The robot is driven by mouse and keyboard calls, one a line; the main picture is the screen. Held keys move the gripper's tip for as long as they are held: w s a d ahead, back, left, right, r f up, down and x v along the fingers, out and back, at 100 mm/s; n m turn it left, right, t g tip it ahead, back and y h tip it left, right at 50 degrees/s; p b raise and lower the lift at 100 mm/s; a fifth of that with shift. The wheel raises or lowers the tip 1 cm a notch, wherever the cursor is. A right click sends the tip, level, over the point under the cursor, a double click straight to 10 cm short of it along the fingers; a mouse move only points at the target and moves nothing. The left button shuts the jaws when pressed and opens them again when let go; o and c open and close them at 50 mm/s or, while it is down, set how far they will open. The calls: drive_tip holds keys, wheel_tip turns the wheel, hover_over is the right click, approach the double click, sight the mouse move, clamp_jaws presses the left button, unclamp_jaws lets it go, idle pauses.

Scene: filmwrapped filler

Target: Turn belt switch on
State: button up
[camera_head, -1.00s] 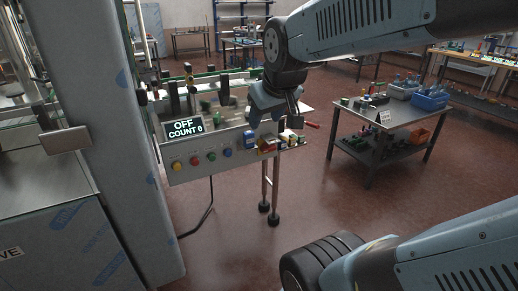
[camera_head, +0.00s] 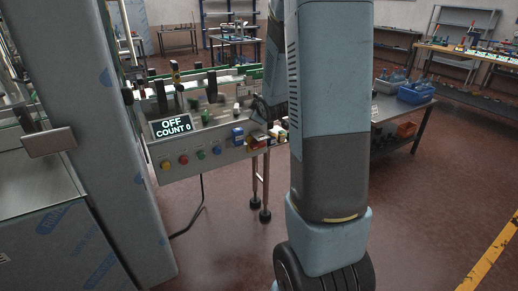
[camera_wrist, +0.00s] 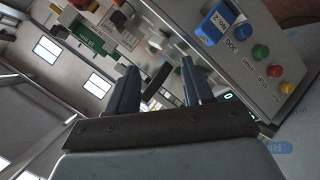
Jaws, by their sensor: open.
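The conveyor's control panel (camera_head: 190,172) stands left of centre in the head view. Its display (camera_head: 172,125) reads OFF, COUNT 0. A row of buttons runs along it: yellow (camera_head: 166,165), red (camera_head: 183,160), green (camera_head: 201,154) and blue (camera_head: 217,150). A blue box with a pale label (camera_head: 238,136) sits right of them; it also shows in the wrist view (camera_wrist: 214,32), its label rotated. I cannot tell which control is the belt switch. My gripper (camera_wrist: 160,66) is open and empty, apart from the panel; in the head view my arm mostly hides it.
A grey column (camera_head: 100,130) with a metal cabinet stands at the left. A table with blue bins (camera_head: 416,94) stands at the right, partly behind my arm. The floor right of my arm is clear, with a yellow line (camera_head: 490,262).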

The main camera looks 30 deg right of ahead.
drive_tip(key=w+d+f+n+t, duration=0.1)
drive_tip(key=w+d+f+n, duration=0.15)
drive_tip(key=f, duration=0.35)
drive_tip(key=n+t+y, duration=0.3)
drive_tip(key=n+t, duration=0.2)
drive_tip(key=n, duration=0.2)
approach(260, 147)
drive_tip(key=w, duration=1)
drive_tip(key=shift+a, duration=0.2)
drive_tip(key=shift+c, duration=0.2)
